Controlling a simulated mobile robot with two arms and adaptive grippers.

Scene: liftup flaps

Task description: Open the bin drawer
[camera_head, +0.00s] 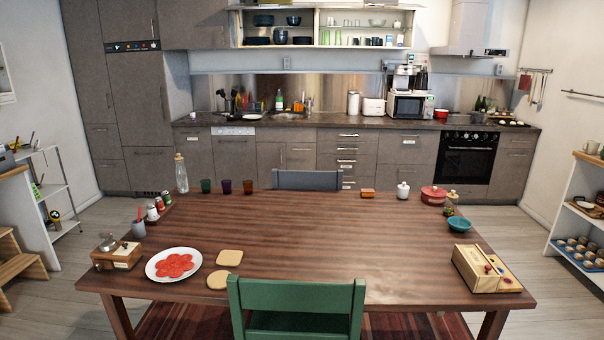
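Grey-brown kitchen base cabinets line the far wall under a dark countertop (330,120). A stack of drawers (338,150) with light handles or labels is near the middle. Wider fronts (404,150) stand to its right, and a cabinet front with a small white label (195,152) is near the left end. All these fronts look shut. I cannot tell which one is the bin drawer; the labels are too small to read. Neither of my grippers is in view.
A wooden dining table (330,225) with dishes and food fills the foreground, between me and the cabinets. A green chair (297,298) is at its near side, a grey chair (308,180) at its far side. Floor (525,240) is clear right of the table, before a white shelf.

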